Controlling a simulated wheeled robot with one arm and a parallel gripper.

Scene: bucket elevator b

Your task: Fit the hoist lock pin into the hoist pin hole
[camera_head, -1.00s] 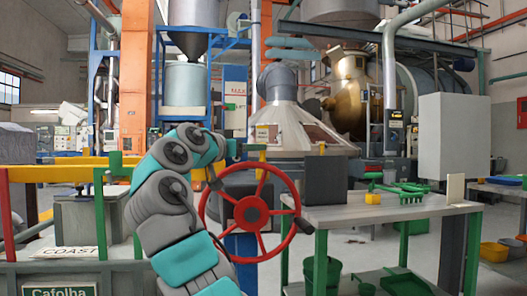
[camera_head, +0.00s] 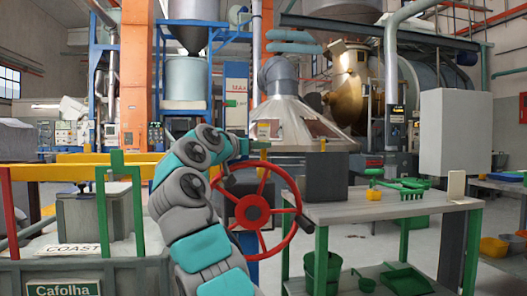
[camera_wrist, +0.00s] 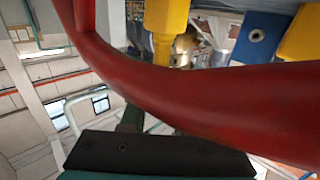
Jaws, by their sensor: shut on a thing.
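My gripper (camera_head: 222,176) is at the upper left of the red handwheel (camera_head: 297,192). It is shut on the wheel's rim, which crosses the wrist view (camera_wrist: 190,95) close in front of the dark gripper body (camera_wrist: 160,152). A yellow upright part with a narrower lower end (camera_wrist: 165,30) shows beyond the rim in the wrist view. Beside it is a blue plate with a round hole (camera_wrist: 257,35). A small yellow piece (camera_head: 262,155) stands just above the wheel in the head view. I cannot tell which yellow part is the lock pin.
A grey workbench (camera_head: 400,210) at the right carries a dark box (camera_head: 326,178), green tools (camera_head: 402,185) and a small yellow block (camera_head: 373,195). A green bucket (camera_head: 322,270) is below. A green-framed bin labelled Cafolha (camera_head: 125,275) and a yellow rail (camera_head: 100,158) are at the left.

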